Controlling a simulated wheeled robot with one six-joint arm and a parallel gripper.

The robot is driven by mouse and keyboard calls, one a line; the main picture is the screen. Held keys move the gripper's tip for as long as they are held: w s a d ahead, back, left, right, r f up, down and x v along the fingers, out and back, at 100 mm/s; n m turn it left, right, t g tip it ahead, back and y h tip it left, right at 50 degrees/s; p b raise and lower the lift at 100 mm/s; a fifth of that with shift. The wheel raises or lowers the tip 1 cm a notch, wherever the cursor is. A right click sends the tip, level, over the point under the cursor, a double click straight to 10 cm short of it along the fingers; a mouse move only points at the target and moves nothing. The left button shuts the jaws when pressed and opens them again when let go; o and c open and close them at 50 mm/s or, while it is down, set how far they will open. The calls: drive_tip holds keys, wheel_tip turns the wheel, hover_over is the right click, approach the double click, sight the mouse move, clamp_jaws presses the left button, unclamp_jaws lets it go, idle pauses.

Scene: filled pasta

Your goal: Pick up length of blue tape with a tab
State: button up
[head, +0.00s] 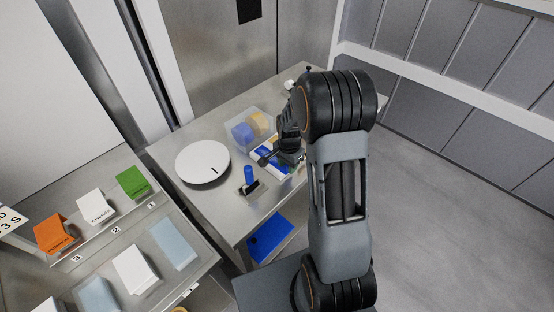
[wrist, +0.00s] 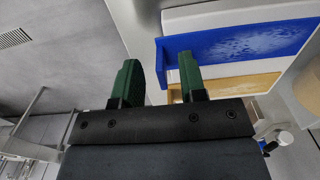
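I cannot make out a length of blue tape with a tab for certain. In the wrist view, a flat blue strip with a pale mottled patch (wrist: 240,45) lies beyond my right-hand finger, whose tip overlaps its left part; I cannot tell whether it is the tape. My gripper (wrist: 160,78) has two green fingers standing apart, with nothing visible held between them. In the head view my gripper is above the steel table beside a blue-and-white flat item (head: 268,163), partly hidden by my arm.
On the steel table (head: 222,209) are a white round disc (head: 203,162), a blue upright piece on a black base (head: 249,176) and a clear bin (head: 243,118) with blue and yellow contents. A blue item (head: 270,238) lies below the table. Boxes stand on the left counter.

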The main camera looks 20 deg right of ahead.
drive_tip(key=shift+f, duration=0.85)
clamp_jaws()
